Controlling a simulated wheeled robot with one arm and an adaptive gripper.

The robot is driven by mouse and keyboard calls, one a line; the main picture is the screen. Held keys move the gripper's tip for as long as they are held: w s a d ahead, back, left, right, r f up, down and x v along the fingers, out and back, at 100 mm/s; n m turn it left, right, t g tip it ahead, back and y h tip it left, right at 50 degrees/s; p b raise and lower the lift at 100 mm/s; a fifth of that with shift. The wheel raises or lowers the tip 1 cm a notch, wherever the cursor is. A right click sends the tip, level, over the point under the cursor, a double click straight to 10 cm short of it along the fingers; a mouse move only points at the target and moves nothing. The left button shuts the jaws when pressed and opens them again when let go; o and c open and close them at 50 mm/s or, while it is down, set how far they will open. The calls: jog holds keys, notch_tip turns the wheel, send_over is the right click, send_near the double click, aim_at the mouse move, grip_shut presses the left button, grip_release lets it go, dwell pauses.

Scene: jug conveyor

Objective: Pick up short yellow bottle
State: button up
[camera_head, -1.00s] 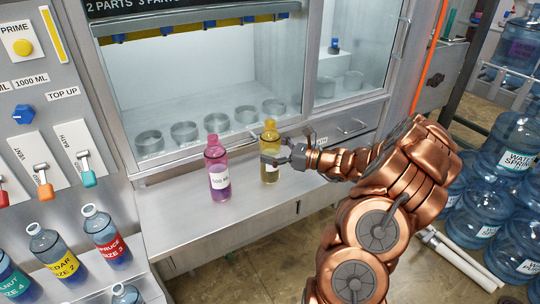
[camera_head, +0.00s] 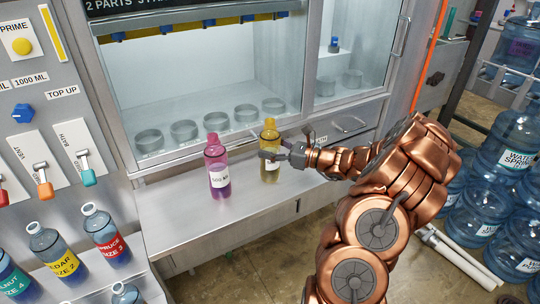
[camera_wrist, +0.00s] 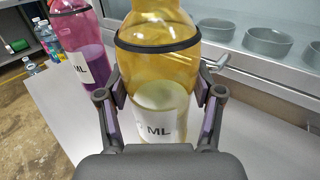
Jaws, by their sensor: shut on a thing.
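The yellow bottle (camera_head: 269,150) stands upright on the metal counter (camera_head: 200,230), to the right of a pink-purple bottle (camera_head: 217,168). In the wrist view the yellow bottle (camera_wrist: 160,60) fills the middle, with a white label ending in "ML" and a dark band around it. My gripper (camera_head: 274,156) reaches it from the right in the head view. In the wrist view my gripper (camera_wrist: 160,108) has one finger on each side of the bottle, shut on it at label height. The bottle's base is hidden in the wrist view.
The pink-purple bottle (camera_wrist: 80,45) stands close on the left in the wrist view. Behind the counter is a glass-fronted cabinet with several round cups (camera_head: 184,131). Labelled bottles (camera_head: 105,232) stand at lower left. Large blue water jugs (camera_head: 510,150) are stacked at right.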

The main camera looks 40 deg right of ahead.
jog(key=shift+r, duration=0.15)
jog(key=shift+r, duration=0.6)
jog(key=shift+s+d+r+b, duration=0.1)
jog(key=shift+s+r+b, duration=0.1)
jog(key=shift+r, duration=0.35)
jog(key=shift+s+r+b, duration=0.15)
jog(key=shift+r, duration=0.35)
jog(key=b, duration=0.2)
send_near(272, 139)
jog(key=shift+s+a, duration=0.45)
jog(key=shift+s, duration=0.4)
jog(key=shift+s+a, duration=0.45)
jog(key=shift+s, duration=0.4)
jog(key=shift+s+a, duration=0.4)
jog(key=shift+s, duration=0.45)
jog(key=shift+w+a, duration=0.1)
